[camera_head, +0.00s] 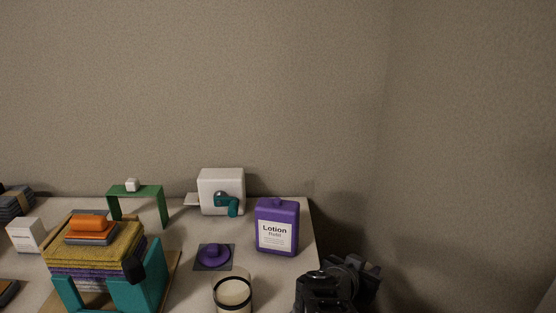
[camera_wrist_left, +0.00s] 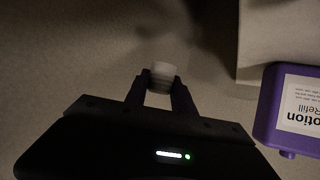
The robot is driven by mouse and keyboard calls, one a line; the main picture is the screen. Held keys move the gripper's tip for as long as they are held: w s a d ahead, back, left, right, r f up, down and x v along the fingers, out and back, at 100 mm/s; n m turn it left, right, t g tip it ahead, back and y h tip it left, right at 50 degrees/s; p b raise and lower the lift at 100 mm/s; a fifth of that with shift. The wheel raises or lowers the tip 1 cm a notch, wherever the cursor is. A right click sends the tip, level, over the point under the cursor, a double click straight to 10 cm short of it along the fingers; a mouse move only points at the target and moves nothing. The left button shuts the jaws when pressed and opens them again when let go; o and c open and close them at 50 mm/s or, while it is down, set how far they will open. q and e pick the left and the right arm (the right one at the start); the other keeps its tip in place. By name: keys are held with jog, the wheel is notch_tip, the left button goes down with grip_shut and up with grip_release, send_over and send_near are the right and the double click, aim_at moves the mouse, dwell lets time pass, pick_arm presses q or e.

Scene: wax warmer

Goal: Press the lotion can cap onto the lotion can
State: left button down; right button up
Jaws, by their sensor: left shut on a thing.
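The lotion can (camera_head: 277,228) is a purple bottle with a white label, upright near the table's right edge, with a short purple neck on top. It also shows upside down at the right of the left wrist view (camera_wrist_left: 265,118). My left gripper (camera_wrist_left: 160,88) is shut on a small pale cylindrical piece (camera_wrist_left: 162,72), which looks like the cap. The gripper is to the right of the can and apart from it. In the head view the dark left gripper (camera_head: 335,288) is at the bottom, and the piece is hidden. My right gripper is not in view.
A purple knobbed disc (camera_head: 211,257) lies on a dark mat left of the can. A jar (camera_head: 232,292) stands in front. A white box-shaped device (camera_head: 221,190), a green stand (camera_head: 136,192) and a teal holder with folded cloths (camera_head: 100,252) are farther left. A wall is behind.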

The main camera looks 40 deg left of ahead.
pick_arm(q)
jog(key=d+r+m+h+p, duration=0.1)
jog(key=d+r+h+p, duration=0.2)
jog(key=r, duration=0.9)
jog(key=w+a+r+y+p, duration=0.2)
jog(key=a+r+p, duration=0.4)
jog(key=a+r, duration=0.3)
jog(key=a+f+n+y+p, duration=0.1)
jog(key=a+n+y, duration=0.1)
jog(key=a, duration=0.7)
jog(key=a+f+n+y+p, duration=0.1)
jog(key=a+f+y, duration=0.1)
jog(key=a, duration=0.8)
jog(key=shift+n, duration=0.4)
